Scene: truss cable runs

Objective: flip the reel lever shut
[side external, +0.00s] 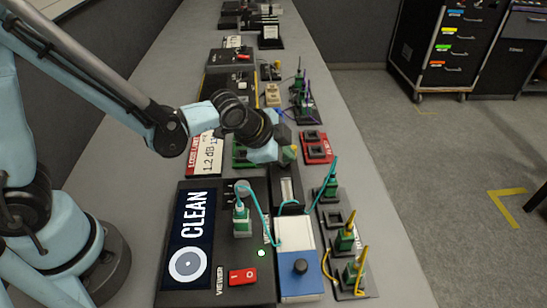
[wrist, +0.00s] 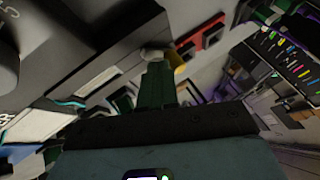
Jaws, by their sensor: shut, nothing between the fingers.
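I cannot tell for sure which part is the lever. My gripper (side external: 284,150) is shut and empty, above the bench behind the reel unit and apart from the knob. In the wrist view a green upright part (wrist: 156,88) with a pale tip stands in front of my gripper's dark edge; I cannot tell whether they touch.
A black viewer box (side external: 210,272) reading CLEAN, with a red switch (side external: 242,276) and lit green lamp, stands left of the reel unit. A teal cable (side external: 262,222) loops over to it. Green and yellow plugs (side external: 346,238) stand on the right. A red holder (side external: 317,148) is near my gripper.

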